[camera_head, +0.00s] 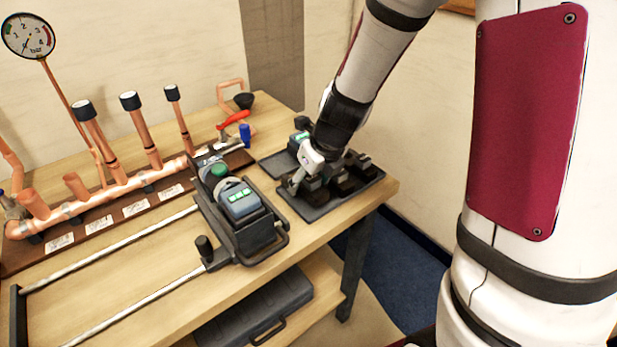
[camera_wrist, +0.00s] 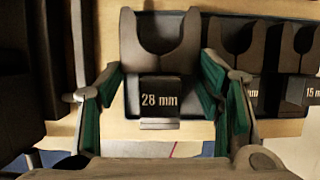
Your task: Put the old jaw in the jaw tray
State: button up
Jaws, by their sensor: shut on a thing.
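In the wrist view, a dark grey forked jaw marked "28 mm" (camera_wrist: 160,50) sits between my gripper's (camera_wrist: 163,72) green-padded fingers, which are shut on it. The jaw tray (camera_head: 322,213) is a dark, low tray at the right end of the bench. My gripper (camera_head: 308,178) is over the tray's left part in the head view, where the held jaw is largely hidden. Other dark jaws (camera_head: 362,165) are in the tray. In the wrist view they stand to the right, one marked "15 mm" (camera_wrist: 298,92). I cannot tell whether the held jaw touches the tray floor.
A black press machine (camera_head: 248,225) with a green button stands on rails left of the tray. A copper manifold (camera_head: 110,195) with capped pipes runs along the back. A small device with a green display (camera_head: 297,141) is behind my gripper. The bench's right edge is close.

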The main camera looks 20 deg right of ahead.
jog(key=shift+f+b, duration=1)
jog(key=shift+f, duration=0.15)
jog(key=o, duration=1.3)
jog(key=shift+c, duration=0.2)
jog(key=shift+o, duration=0.2)
jog(key=o, duration=0.3)
jog(key=shift+o, duration=0.2)
jog(key=shift+r+p, duration=4)
jog(key=shift+p, duration=0.9)
